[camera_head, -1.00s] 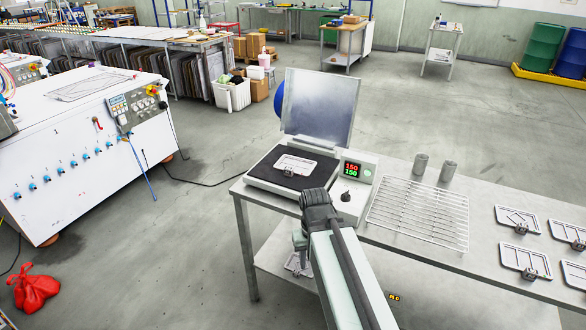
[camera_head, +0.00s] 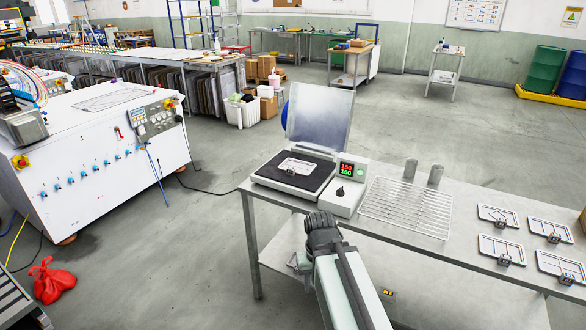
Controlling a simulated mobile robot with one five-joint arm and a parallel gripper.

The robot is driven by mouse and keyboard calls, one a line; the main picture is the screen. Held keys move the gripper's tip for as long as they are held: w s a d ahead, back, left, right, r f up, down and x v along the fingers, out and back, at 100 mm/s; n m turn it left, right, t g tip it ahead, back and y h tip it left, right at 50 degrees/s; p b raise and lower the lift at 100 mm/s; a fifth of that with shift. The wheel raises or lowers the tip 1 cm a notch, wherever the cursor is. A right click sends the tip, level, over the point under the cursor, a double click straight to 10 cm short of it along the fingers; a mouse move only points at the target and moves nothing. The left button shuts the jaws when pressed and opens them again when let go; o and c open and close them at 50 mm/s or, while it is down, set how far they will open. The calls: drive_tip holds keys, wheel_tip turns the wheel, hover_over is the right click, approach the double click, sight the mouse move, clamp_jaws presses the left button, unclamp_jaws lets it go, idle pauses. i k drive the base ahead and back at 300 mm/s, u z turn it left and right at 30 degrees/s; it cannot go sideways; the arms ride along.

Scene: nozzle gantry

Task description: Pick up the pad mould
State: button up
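A flat light-grey mould plate (camera_head: 295,167) lies on the dark bed of a hot press (camera_head: 268,182), whose lid stands open. Several similar plates with small dark blocks lie at the right of the table: one plate (camera_head: 489,214) at the back left of the group, another plate (camera_head: 489,247) in front of it. The frames do not tell which is the pad mould. My gripper (camera_head: 299,263) shows only in part beside my arm, low in front of the table's front edge, apart from all plates. Whether it is open cannot be made out.
A wire rack (camera_head: 407,205) lies on the steel table (camera_head: 465,268) right of the press. Two grey cylinders stand behind it, one of them this cylinder (camera_head: 436,174). A red and green display (camera_head: 346,168) is on the press.

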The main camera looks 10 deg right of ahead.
sight(296, 165)
drive_tip(key=u, duration=0.55)
drive_tip(key=i, duration=1.55)
drive_tip(key=u, duration=1)
drive_tip(key=i, duration=1.05)
